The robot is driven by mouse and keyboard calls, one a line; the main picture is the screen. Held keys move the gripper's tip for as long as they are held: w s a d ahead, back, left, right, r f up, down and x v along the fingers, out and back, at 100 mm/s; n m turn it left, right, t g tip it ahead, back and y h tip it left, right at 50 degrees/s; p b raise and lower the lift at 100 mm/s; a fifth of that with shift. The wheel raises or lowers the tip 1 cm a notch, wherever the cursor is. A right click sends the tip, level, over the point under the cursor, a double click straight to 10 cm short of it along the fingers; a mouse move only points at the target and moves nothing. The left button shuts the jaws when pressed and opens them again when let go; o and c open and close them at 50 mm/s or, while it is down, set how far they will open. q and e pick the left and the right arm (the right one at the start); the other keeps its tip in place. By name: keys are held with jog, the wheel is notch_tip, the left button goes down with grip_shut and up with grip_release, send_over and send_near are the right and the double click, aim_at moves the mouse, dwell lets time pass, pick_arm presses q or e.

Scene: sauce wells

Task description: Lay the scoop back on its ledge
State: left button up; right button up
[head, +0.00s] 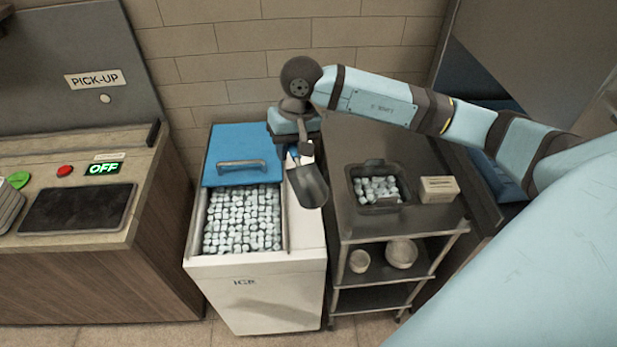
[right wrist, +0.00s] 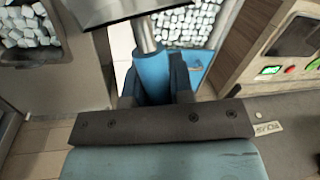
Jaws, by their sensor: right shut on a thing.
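The scoop (head: 308,187) has a dark grey metal bowl and a blue handle. My right gripper (head: 298,150) is shut on the handle; the bowl hangs below it, tilted down, over the right side of the white ice bin (head: 258,292). In the right wrist view, the blue handle (right wrist: 152,76) sits between the fingers, with the metal bowl at the top edge. A pale flat strip (head: 308,232) runs along the bin's right side, below the bowl in the picture; I cannot tell if this is the ledge. No contact with the bin is visible. My left gripper is out of view.
The bin's blue lid (head: 225,178) is slid back, showing ice cubes (head: 242,220). To the right, a dark cart (head: 345,222) carries a pan of ice (head: 378,205) and a small box (head: 438,189). A pick-up counter (head: 150,190) stands left. A tiled wall is behind.

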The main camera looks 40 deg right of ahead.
jog(key=w+d+f+m+b, duration=0.35)
jog(key=d+f+b, duration=0.25)
jog(key=b, duration=0.2)
jog(key=shift+t, duration=0.4)
jog(key=d+x, duration=0.1)
jog(key=x, duration=0.8)
jog(key=s+d+p+x, duration=0.1)
jog(key=x, duration=0.4)
jog(key=shift+d+f, duration=0.3)
jog(key=shift+f, duration=0.05)
jog(key=x, duration=0.3)
jog(key=d+x, duration=0.1)
jog(key=x, duration=0.1)
jog(key=shift+s+f, duration=0.15)
jog(key=shift+s, duration=0.05)
jog(key=shift+f, duration=0.25)
jog(key=o, duration=0.9)
jog(key=shift+r, duration=0.1)
jog(key=shift+c, duration=0.2)
